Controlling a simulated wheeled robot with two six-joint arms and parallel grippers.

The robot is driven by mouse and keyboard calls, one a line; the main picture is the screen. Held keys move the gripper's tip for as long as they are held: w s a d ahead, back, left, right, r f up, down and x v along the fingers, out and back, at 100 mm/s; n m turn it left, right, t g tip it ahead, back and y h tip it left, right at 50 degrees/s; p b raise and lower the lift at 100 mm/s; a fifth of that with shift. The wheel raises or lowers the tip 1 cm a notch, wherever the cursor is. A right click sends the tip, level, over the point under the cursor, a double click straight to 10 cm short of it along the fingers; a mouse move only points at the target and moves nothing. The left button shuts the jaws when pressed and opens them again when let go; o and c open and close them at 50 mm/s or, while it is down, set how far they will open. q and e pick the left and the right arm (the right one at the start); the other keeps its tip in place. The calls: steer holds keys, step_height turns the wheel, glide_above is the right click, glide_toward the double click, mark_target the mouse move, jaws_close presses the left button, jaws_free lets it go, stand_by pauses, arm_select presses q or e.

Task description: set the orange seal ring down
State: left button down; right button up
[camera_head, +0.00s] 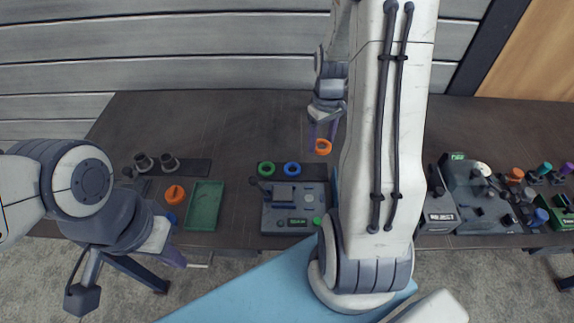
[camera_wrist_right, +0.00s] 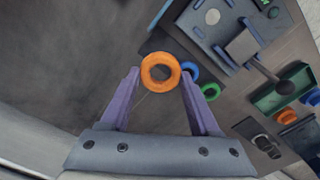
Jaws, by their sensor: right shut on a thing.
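The orange seal ring (camera_head: 323,152) is held at the fingertips of my right gripper (camera_head: 321,136), toward the back of the dark table. In the right wrist view the ring (camera_wrist_right: 147,72) sits between the tips of the two purple fingers (camera_wrist_right: 160,80), its open hole facing the camera. How high it is above the table is hard to tell. My left gripper (camera_head: 172,256) hangs at the table's front left edge, partly hidden by its own arm; its opening does not show clearly.
A green ring (camera_head: 266,176) and a blue ring (camera_head: 291,176) lie on a dark strip behind a grey device (camera_head: 279,218). A green tray (camera_head: 205,210) and another orange piece (camera_head: 174,193) are left. More devices (camera_head: 470,205) stand right. The back left table is clear.

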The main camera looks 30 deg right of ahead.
glide_above(317, 171)
step_height(317, 171, down, 6)
steer(key=shift+w+d+f, duration=0.1)
steer(key=shift+f+p, duration=0.45)
steer(key=shift+f, duration=1.65)
steer(key=shift+f, duration=0.1)
steer(key=o, duration=1.3)
